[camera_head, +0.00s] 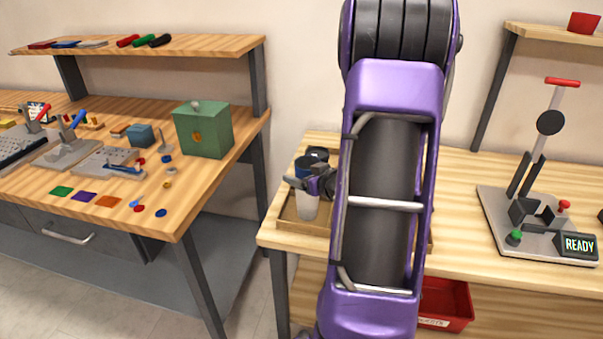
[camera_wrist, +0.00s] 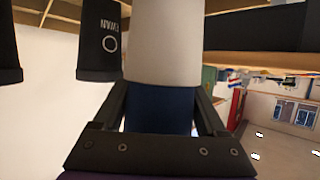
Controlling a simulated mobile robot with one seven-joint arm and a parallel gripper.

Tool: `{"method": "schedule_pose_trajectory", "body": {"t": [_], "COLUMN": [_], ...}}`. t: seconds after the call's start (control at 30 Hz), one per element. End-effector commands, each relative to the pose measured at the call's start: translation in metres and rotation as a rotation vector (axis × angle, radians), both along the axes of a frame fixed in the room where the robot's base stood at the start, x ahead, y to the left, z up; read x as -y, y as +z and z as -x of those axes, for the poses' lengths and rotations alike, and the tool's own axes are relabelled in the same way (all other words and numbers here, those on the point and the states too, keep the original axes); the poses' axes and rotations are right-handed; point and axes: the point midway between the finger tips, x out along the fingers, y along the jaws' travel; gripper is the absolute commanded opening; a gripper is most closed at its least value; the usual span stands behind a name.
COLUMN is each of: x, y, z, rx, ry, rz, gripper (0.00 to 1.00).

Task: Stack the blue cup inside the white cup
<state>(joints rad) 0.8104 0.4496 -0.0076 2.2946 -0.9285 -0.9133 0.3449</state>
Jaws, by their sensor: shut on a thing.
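My gripper (camera_wrist: 160,125) is shut on the blue cup (camera_wrist: 158,106), which shows between the fingers in the wrist view. In the head view the blue cup (camera_head: 304,167) is partly hidden by my gripper (camera_head: 310,183). The white cup (camera_head: 307,208) is upright in the tray, directly below the gripper. In the wrist view, which looks upside down, the white cup (camera_wrist: 165,45) meets the blue cup's edge. The blue cup is above the white cup, lined up with it; I cannot tell how far inside it is.
A wooden tray (camera_head: 287,222) holds the cups, with a black cup (camera_head: 319,153) behind; a dark lettered cup (camera_wrist: 101,45) is close beside the white cup in the wrist view. My arm hides the tray's right part. A marking press (camera_head: 535,225) reading READY stands right.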

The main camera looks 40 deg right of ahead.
Motion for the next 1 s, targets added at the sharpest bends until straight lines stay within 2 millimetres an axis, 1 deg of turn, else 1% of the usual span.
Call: {"method": "schedule_pose_trajectory", "body": {"t": [0.2, 0.23, 0.33, 0.37, 0.77, 1.0], "x": [0.000, 0.000, 0.000, 0.000, 0.000, 0.000], "y": [-0.006, -0.005, -0.005, -0.005, -0.004, 0.012], "z": [0.000, 0.000, 0.000, 0.000, 0.000, 0.000], "rx": [0.000, 0.000, 0.000, 0.000, -0.001, 0.000], "ry": [0.000, 0.000, 0.000, 0.000, 0.000, 0.000], "rz": [0.000, 0.001, 0.001, 0.001, 0.001, 0.001], "gripper": [0.52, 0.80, 0.98, 1.00, 1.00, 1.00]}}
